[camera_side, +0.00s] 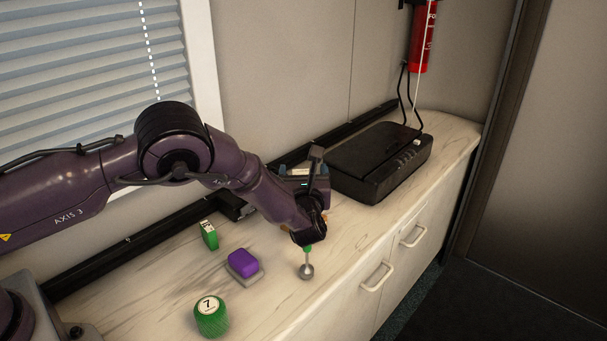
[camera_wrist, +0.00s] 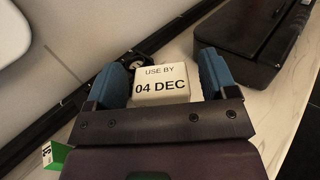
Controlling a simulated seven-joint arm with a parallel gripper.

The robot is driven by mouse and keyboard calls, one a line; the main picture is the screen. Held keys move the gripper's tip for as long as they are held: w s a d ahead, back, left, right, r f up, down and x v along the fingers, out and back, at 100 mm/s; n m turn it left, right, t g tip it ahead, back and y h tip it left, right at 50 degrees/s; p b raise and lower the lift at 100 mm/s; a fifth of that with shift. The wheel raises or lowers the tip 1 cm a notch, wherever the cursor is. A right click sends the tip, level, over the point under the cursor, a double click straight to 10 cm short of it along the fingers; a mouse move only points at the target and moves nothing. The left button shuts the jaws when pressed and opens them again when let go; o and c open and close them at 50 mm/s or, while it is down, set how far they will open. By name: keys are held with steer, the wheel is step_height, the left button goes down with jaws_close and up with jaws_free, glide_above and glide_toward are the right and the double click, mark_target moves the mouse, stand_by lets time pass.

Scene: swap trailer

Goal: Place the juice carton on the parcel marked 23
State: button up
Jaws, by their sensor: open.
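A white box (camera_wrist: 161,86) printed "USE BY 04 DEC" shows in the wrist view, between the blue fingers of my gripper (camera_wrist: 164,68). It may be the juice carton; the print does not say. In the side view its pale top (camera_side: 298,171) shows just behind my gripper (camera_side: 303,183), which hides most of it. The gripper is open, with a finger on either side of the box; whether they touch it I cannot tell. I can read no 23 in either view, so I cannot point out that parcel.
A green labelled piece (camera_side: 209,235), a purple block (camera_side: 242,262) on a grey base and a green cylinder (camera_side: 211,317) marked 7 stand at the left. A ball-ended object (camera_side: 307,271) stands below my wrist. A black case (camera_side: 380,160) occupies the right back.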

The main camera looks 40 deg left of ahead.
steer(key=shift+r, duration=0.2)
steer(key=v, duration=1.2)
steer(key=s+a+r+n+g+h, duration=0.3)
steer(key=s+a+r+n+g, duration=0.8)
steer(key=r+n, duration=0.3)
steer(key=s+r+n+t+h, duration=0.2)
steer(key=s+r+n+h, duration=0.2)
steer(key=s, duration=0.5)
steer(key=s+r+n+t+h, duration=0.1)
steer(key=s+r+n+h, duration=0.2)
steer(key=s+n, duration=0.6)
steer(key=h, duration=0.2)
steer(key=shift+s+d+r+t+h, duration=0.2)
steer(key=shift+d+r+t+h, duration=0.05)
steer(key=shift+r+t+h, duration=0.15)
